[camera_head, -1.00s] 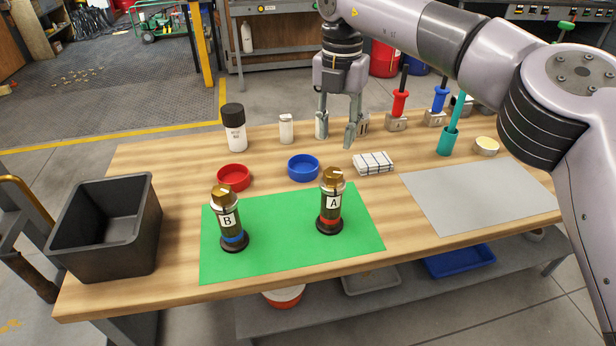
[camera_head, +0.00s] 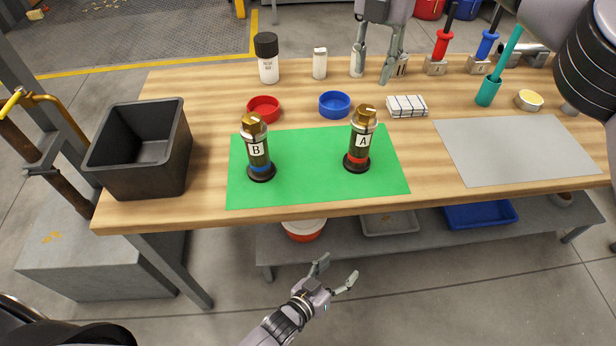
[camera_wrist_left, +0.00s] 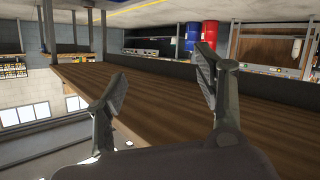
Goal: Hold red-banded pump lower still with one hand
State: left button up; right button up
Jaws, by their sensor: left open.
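The red-banded pump (camera_head: 361,142), labelled A, stands upright on the right part of the green mat (camera_head: 310,190). It has a brass top and a red band near its dark base. The blue-banded pump (camera_head: 257,152), labelled B, stands upright on the mat's left part. My left gripper (camera_head: 336,273) is open and empty, in front of and below the table's front edge, apart from both pumps. Its spread fingers also show in the left wrist view (camera_wrist_left: 162,78). My right gripper (camera_head: 372,77) points down, open, over the back of the table, behind the red-banded pump.
A red dish (camera_head: 263,108) and a blue dish (camera_head: 334,104) sit behind the mat. A black bin (camera_head: 140,160) stands at the left. A striped white block (camera_head: 407,106) and a grey mat (camera_head: 515,150) lie to the right. The table's front edge (camera_head: 350,207) lies between my left gripper and the pumps.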

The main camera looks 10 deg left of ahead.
pick_arm(q)
jog(key=w+d+r+t+h, duration=0.1)
jog(key=d+r+t+h, duration=0.15)
jog(key=r, duration=0.75)
jog(key=w+d+r+t+h, duration=0.15)
jog(key=d+r, duration=0.25)
jog(key=r, duration=0.6)
jog(key=m+y, duration=0.1)
jog(key=m, duration=0.2)
send_near(355, 139)
jog(key=shift+g, duration=0.4)
jog(key=v, duration=0.4)
jog(key=shift+s+a+r, duration=0.1)
jog(key=shift+s+r, duration=0.3)
jog(key=shift+s, duration=0.05)
jog(key=shift+m+y, duration=0.3)
jog(key=x, duration=1.7)
jog(key=shift+w, duration=0.1)
jog(key=shift+c, duration=0.6)
grip_shut()
